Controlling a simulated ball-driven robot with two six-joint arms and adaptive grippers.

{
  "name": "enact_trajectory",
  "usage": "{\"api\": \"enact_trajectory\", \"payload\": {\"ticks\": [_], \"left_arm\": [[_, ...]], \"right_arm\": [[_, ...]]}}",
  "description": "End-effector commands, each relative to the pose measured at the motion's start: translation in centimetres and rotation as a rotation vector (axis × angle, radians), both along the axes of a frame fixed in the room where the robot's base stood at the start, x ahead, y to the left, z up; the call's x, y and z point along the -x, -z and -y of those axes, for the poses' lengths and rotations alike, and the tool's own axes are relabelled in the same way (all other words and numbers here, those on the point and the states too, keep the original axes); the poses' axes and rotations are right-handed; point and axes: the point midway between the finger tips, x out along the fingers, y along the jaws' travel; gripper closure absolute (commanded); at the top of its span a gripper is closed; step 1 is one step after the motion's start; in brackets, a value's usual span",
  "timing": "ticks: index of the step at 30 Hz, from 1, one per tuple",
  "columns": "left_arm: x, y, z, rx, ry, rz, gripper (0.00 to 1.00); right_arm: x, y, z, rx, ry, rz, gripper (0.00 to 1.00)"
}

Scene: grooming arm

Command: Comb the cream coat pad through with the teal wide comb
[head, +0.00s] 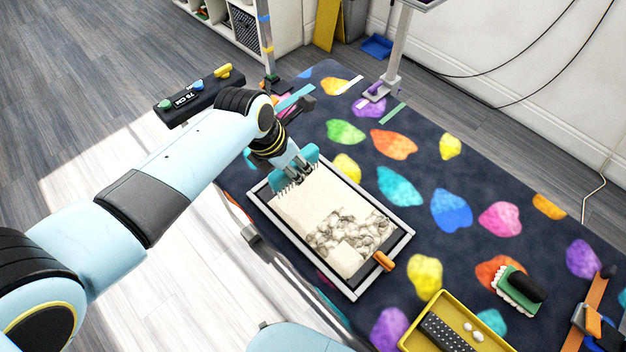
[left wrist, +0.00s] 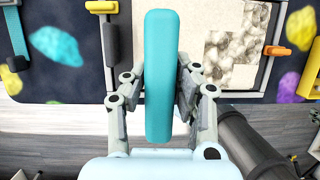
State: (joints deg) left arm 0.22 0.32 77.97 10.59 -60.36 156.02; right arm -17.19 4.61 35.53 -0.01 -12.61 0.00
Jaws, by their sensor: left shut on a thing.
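The teal wide comb (head: 309,154) is held in my left gripper (head: 297,168), with its teeth pointing down at the far left end of the cream coat pad (head: 302,203). I cannot tell whether the teeth touch the pad. In the left wrist view the comb's rounded back (left wrist: 158,60) stands between the two fingers of the left gripper (left wrist: 160,90), which are closed on its sides. The pad (left wrist: 215,75) has smooth cream areas and a matted, grey-brown curly area toward its near right part. My right gripper is not in view.
A grey frame (head: 396,247) surrounds the pad, with an orange clamp (head: 383,261) at its near right edge. A yellow tray (head: 408,341), a green-backed brush (head: 519,290) and an orange strap (head: 594,292) lie to the right. A post (head: 392,65) stands behind on the patterned table mat.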

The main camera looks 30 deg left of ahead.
Motion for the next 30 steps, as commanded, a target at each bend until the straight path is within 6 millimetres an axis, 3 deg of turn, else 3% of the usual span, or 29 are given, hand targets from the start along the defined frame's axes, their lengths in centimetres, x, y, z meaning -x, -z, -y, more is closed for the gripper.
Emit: {"api": "enact_trajectory", "payload": {"ticks": [3, 9, 20, 24, 30], "left_arm": [[1.3, 0.0, 3.6, 0.054, -0.001, -0.018, 1.0], [2.4, 0.0, 6.5, 0.096, -0.003, -0.034, 1.0], [2.5, 3.3, 6.6, 0.097, -0.004, -0.036, 1.0], [2.5, 5.2, 6.6, 0.097, -0.003, -0.035, 1.0], [2.5, 6.0, 6.6, 0.097, -0.003, -0.035, 1.0]], "right_arm": [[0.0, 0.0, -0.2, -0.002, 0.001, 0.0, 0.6], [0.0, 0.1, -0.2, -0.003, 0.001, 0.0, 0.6], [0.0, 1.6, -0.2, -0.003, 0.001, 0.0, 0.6], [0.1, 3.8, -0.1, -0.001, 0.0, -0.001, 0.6], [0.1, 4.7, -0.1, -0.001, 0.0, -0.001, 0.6]]}}
